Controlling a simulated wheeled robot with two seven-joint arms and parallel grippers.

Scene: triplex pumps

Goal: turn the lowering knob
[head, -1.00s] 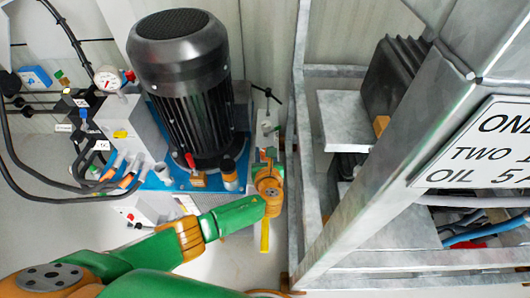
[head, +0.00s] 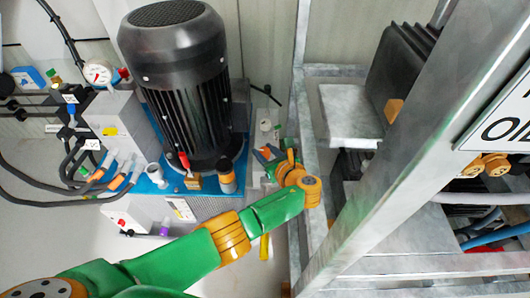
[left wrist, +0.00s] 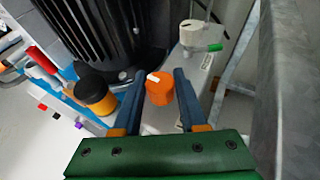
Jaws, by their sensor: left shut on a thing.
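An orange knob with a white mark (left wrist: 160,90) stands between the two dark blue fingers of my left gripper (left wrist: 160,76) in the left wrist view. The gripper is shut on this knob, one finger on each side. A pale grey valve with a green lever (left wrist: 195,38) stands just beyond the knob on the grey block. My right gripper is not in view.
A black and orange cylinder (left wrist: 95,92) stands left of the fingers. A galvanized steel frame (head: 395,165) rises close on the right of my left arm. A pressure gauge (head: 97,73) and hoses are at the far left.

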